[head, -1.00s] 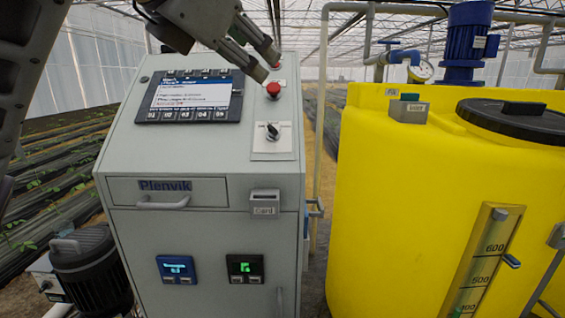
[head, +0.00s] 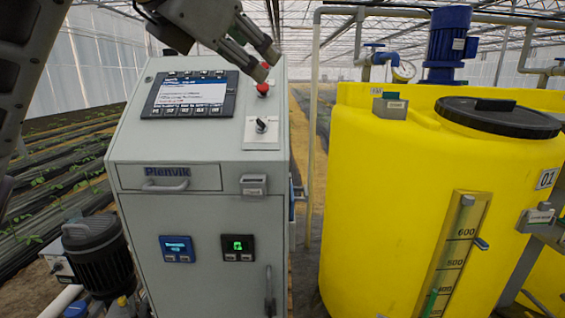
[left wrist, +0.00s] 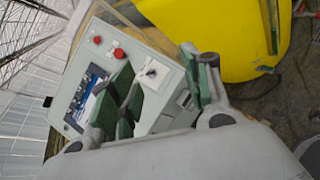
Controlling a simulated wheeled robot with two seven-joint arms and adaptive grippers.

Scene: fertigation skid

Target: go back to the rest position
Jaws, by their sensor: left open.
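My left gripper (head: 267,63) is open and empty in the head view, at the upper middle. It overlaps the top of the grey control cabinet (head: 205,212), near a red button (head: 262,89); I cannot tell the gap. In the left wrist view its green-padded fingers (left wrist: 150,105) lie across the picture of the cabinet panel, with nothing between them. That view also shows two red buttons (left wrist: 119,53), a rotary switch (left wrist: 151,72) and the screen (left wrist: 85,97). My right gripper is not in view.
A yellow tank (head: 385,190) with a black lid (head: 500,118) and level gauge (head: 452,255) stands right of the cabinet. A blue motor (head: 450,45) stands behind it. A dark motor (head: 98,255) sits at lower left. A narrow gap separates cabinet and tank.

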